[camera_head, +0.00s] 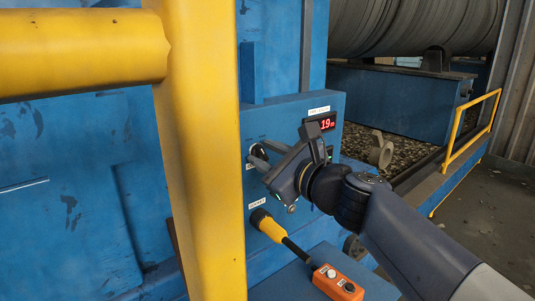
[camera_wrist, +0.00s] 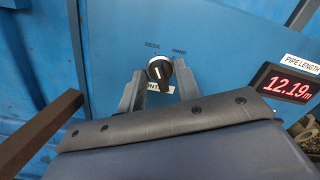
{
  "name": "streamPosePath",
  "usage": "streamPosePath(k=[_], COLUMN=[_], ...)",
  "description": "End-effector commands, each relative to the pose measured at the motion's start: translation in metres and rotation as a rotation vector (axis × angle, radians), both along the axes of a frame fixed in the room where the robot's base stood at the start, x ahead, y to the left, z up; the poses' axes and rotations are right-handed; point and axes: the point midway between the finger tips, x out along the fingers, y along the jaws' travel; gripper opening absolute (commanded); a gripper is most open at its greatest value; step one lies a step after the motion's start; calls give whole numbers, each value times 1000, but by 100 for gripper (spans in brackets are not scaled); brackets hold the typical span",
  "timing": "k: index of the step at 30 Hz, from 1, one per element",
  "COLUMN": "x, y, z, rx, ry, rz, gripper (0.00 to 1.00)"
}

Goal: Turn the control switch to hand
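The control switch is a round black knob (camera_wrist: 159,70) with a white mark on the blue panel. The words DESK and HAND stand above it, at left and right. The mark looks nearer upright or DESK than HAND, but I cannot tell its exact setting. My gripper (camera_wrist: 160,84) has its two fingers apart, one on each side of the knob, with small gaps showing. In the head view my gripper (camera_head: 261,157) is at the panel's left part, and the knob (camera_head: 257,150) is partly hidden behind its fingers. A label below the knob is partly covered.
A red-digit pipe length display (camera_head: 327,123) is right of the switch. A yellow plug (camera_head: 267,225) with a black cable is below, and an orange button box (camera_head: 337,283) lies on the blue ledge. A thick yellow post (camera_head: 205,150) stands close at left.

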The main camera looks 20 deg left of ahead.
Motion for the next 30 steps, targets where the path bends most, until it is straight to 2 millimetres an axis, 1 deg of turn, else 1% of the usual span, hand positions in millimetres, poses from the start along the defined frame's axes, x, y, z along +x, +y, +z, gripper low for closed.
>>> streamPosePath(k=[5,15,16,23,30], x=[0,0,0,0,1], y=[0,0,0,0,0], z=[0,0,0,0,1], rx=[0,0,0,8,59], ry=[0,-1,-1,18,118], rz=[0,0,0,0,0], gripper=[32,5,4,3,3])
